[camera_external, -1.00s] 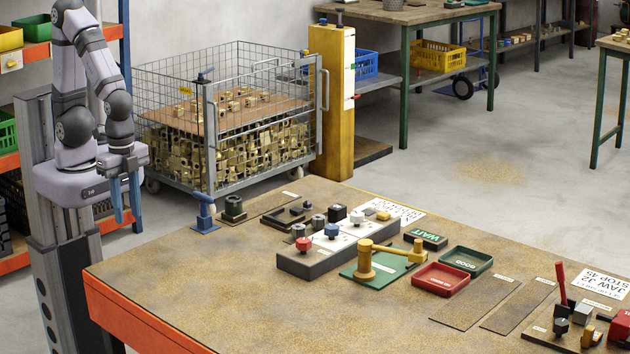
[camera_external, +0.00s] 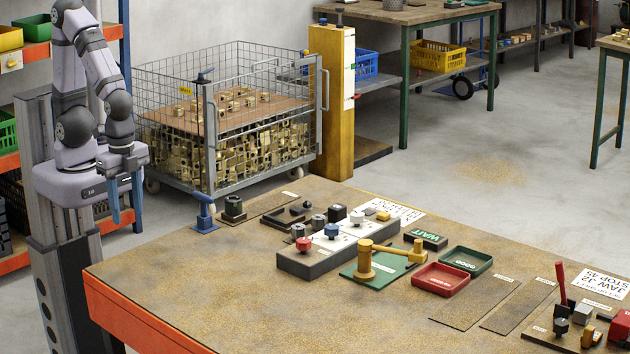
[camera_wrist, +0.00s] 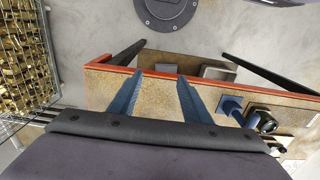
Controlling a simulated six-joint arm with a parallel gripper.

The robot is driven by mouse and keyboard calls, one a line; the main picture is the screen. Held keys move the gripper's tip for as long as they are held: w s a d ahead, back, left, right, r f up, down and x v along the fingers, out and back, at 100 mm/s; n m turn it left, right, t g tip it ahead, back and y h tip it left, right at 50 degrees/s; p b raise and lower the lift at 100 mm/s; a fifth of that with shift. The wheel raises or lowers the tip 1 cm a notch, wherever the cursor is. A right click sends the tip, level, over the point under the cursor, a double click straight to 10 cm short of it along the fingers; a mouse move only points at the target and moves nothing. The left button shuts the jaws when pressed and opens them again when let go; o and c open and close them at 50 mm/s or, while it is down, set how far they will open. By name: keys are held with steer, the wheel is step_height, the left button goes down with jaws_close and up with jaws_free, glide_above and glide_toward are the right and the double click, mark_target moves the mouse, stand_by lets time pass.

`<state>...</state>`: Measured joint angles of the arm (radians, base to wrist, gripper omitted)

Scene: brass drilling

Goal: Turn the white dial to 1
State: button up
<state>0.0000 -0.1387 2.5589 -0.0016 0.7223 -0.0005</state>
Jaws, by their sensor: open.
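The white dial (camera_external: 357,217) sits near the back end of a long dark block (camera_external: 322,262) on the workbench. A blue dial (camera_external: 331,230) and a red dial (camera_external: 303,244) sit on the same block, nearer the front. The number markings beside the white dial are too small to read. My gripper (camera_external: 126,210), with two blue fingers, is at the far left, beyond the bench's left edge and well away from the dial. It is open and empty. The wrist view shows the spread fingers (camera_wrist: 160,76) pointing toward the orange-edged bench; I cannot make out the white dial there.
A green plate with a brass handle (camera_external: 366,262) stands right of the block. A red tray (camera_external: 440,279) and a green tray (camera_external: 466,261) lie further right. A blue post (camera_external: 205,213) stands on the bench's left edge. The front-left bench top is clear.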

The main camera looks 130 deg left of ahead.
mark_target(348, 223)
step_height(348, 223, up, 5)
steer(key=w+d+f+n+t+h+b, duration=0.1)
steer(key=w+f+n+h+b, duration=0.15)
steer(key=w+n, duration=0.3)
steer(key=w+d+f+n+t+h+b, duration=0.1)
steer(key=w+n+h+b, duration=0.3)
steer(key=w+n, duration=0.15)
steer(key=w+a+n+t+h+b, duration=0.25)
steer(key=w+a+n+t, duration=0.35)
steer(key=w+a+n, duration=0.35)
steer(key=w+a+r+n+t+y+b, duration=0.1)
steer(key=w+a+n+t+y+b, duration=0.15)
steer(key=a+n+t+y, duration=0.9)
steer(key=w+a+r+n+g+h+b, duration=0.15)
steer(key=a+n+b, duration=0.25)
steer(key=a, duration=1.6)
steer(key=shift+h, duration=0.5)
steer(key=f, duration=0.2)
steer(key=d+f+p, duration=0.1)
steer(key=f, duration=0.2)
steer(key=shift+s+d+f, duration=0.1)
steer(key=shift+d, duration=0.1)
steer(key=shift+f, duration=0.6)
steer(key=shift+w+p, duration=1)
steer(key=shift+w, duration=5)
